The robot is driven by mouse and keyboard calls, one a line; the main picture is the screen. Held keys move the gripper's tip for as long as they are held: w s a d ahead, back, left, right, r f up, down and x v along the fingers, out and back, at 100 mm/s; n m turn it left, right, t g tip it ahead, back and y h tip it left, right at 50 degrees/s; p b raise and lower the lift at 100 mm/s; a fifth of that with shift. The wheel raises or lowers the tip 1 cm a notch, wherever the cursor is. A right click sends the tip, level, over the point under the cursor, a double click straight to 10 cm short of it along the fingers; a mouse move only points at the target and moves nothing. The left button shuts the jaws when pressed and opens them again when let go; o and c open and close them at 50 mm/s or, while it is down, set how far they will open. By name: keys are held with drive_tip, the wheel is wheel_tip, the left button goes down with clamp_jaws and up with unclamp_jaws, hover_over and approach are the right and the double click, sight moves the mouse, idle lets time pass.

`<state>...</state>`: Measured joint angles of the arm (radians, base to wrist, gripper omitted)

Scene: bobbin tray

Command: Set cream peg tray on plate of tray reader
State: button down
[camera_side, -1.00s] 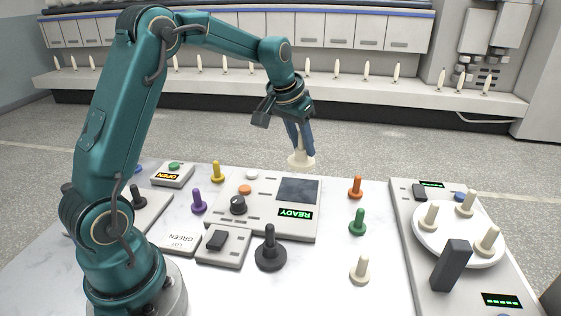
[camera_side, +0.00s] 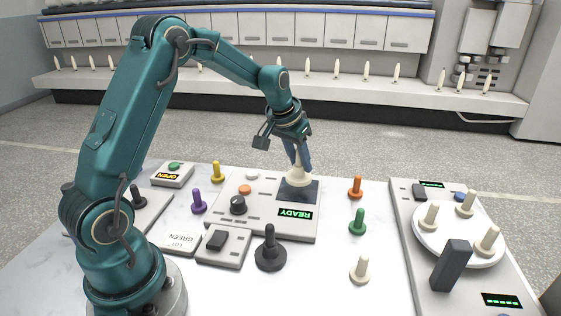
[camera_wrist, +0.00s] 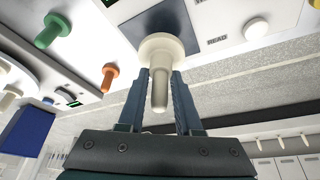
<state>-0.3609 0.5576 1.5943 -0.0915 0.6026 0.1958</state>
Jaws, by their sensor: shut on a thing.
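The cream peg tray (camera_side: 298,180) has a round flat base and an upright peg. My gripper (camera_side: 298,160) is shut on its peg, with the base downward. The wrist view also shows the cream peg tray (camera_wrist: 160,75) between my two blue fingers (camera_wrist: 162,95). The tray reader (camera_side: 260,222) is a grey box with a knob and a green READY display. Its dark square plate (camera_side: 300,195) lies under the cream base, at or just above contact; I cannot tell which. In the wrist view, the dark plate (camera_wrist: 163,20) is partly hidden by the base.
Orange (camera_side: 355,188), green (camera_side: 357,222) and another cream (camera_side: 361,270) peg tray stand right of the reader. Purple (camera_side: 198,202) and yellow (camera_side: 217,172) ones stand left. A round white carousel (camera_side: 458,252) with cream pegs is far right. A black knobbed piece (camera_side: 270,250) stands in front.

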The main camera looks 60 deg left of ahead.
drive_tip(key=shift+f, duration=0.3)
idle(0.4)
drive_tip(key=shift+f, duration=0.75)
drive_tip(key=shift+f, duration=0.35)
drive_tip(key=c, duration=0.5)
unclamp_jaws()
